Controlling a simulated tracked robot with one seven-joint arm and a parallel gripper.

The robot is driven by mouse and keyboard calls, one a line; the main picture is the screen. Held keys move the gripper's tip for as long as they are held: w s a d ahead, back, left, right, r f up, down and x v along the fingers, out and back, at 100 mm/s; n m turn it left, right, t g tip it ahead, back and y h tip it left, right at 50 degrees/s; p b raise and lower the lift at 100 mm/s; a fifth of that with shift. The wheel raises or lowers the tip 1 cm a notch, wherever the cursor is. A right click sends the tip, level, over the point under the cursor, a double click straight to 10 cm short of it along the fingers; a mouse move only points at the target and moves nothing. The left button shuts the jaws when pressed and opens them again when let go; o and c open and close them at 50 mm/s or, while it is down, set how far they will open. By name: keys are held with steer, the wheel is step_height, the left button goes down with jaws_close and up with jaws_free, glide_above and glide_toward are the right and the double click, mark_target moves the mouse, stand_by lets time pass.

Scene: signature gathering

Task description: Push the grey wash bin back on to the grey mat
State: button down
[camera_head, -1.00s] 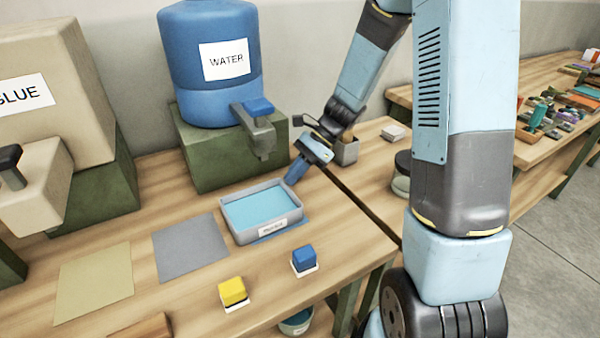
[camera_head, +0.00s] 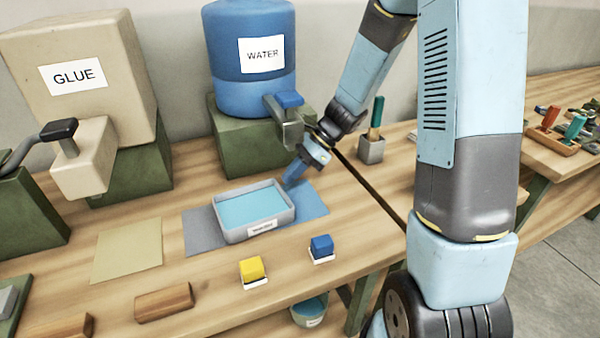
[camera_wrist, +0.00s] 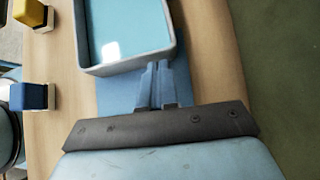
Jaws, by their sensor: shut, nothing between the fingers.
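The grey wash bin (camera_head: 237,232), holding blue water, stands upright on the bench. Its left part covers some of the grey mat (camera_head: 200,229), and its right part lies over the blue mat (camera_head: 312,202). My gripper (camera_head: 290,184) is low at the bin's right end, fingers together and empty. In the wrist view the shut fingertips (camera_wrist: 155,68) are at the bin's end wall (camera_wrist: 130,62), touching or very close to it. The blue mat (camera_wrist: 115,98) shows below the fingers.
A yellow block (camera_head: 252,270) and a blue block (camera_head: 321,248) sit in front of the bin. The water barrel's tap (camera_head: 290,128) hangs behind it. A tan mat (camera_head: 128,249) lies further left, with bare bench around it.

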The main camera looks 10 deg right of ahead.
steer(key=v, duration=1)
